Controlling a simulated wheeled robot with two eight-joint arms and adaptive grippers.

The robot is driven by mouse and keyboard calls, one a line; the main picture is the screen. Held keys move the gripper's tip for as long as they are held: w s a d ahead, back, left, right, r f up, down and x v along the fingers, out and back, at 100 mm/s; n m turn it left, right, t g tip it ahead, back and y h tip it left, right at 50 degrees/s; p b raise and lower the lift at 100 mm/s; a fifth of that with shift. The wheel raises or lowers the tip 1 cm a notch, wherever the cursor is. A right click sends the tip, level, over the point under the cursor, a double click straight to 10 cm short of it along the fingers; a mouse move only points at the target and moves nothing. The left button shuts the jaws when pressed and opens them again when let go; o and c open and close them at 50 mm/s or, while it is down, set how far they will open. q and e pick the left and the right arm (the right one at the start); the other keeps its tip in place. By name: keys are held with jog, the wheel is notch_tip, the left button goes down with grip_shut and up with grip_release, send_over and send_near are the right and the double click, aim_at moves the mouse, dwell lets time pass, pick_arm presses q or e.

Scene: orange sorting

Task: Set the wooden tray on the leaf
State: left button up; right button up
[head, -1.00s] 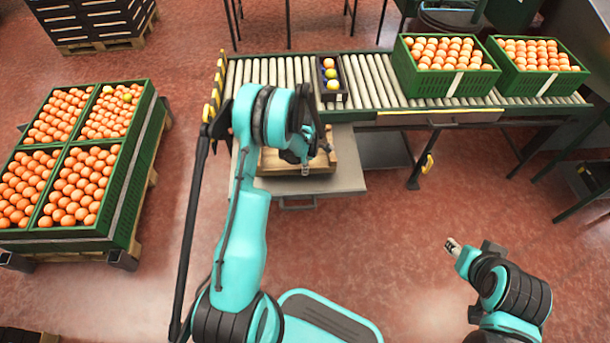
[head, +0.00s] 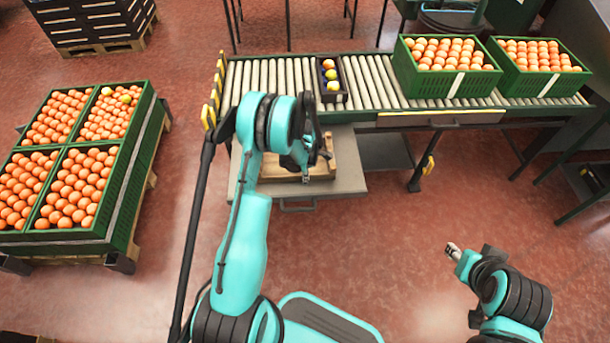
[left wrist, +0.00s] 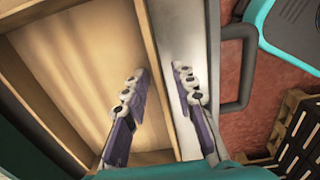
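The wooden tray (head: 327,172) is a shallow, light-brown box, partly hidden by my left arm in the head view. It appears to rest flat on the leaf (head: 349,174), the grey metal shelf beside the conveyor. In the left wrist view, the tray's inside floor (left wrist: 75,55) looks empty, and a strip of the leaf (left wrist: 188,38) shows beyond its wall. My left gripper (head: 305,172) is at the tray's front wall. Its fingers (left wrist: 160,76) stand apart on either side of this wall, and look open. My right gripper (head: 453,250) is over the floor, far from the tray; its opening is unclear.
A roller conveyor (head: 375,80) runs behind the leaf, with a small dark box (head: 342,97) of fruit and two green orange crates (head: 455,85) on it. More crates stand on a pallet (head: 150,185) at left. A handle (left wrist: 245,65) sticks out at the leaf's front edge.

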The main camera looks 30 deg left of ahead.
pick_arm(q)
jog(key=s+d+r+m+t+p, duration=0.1)
jog(key=d+r+m+p, duration=0.15)
jog(key=r, duration=0.85)
jog(key=s+d+r+m+p, duration=0.1)
jog(key=r+m+p, duration=0.15)
jog(key=r, duration=0.95)
jog(key=s+d+r+m+t, duration=0.4)
jog(key=s+d+r+m, duration=0.3)
jog(key=s+r+m, duration=0.45)
jog(key=s+d+r+m+t, duration=0.1)
jog(key=s+d+m+t, duration=0.1)
jog(key=s+m, duration=0.6)
jog(key=shift+d+r, duration=0.25)
jog(key=shift+d, duration=0.2)
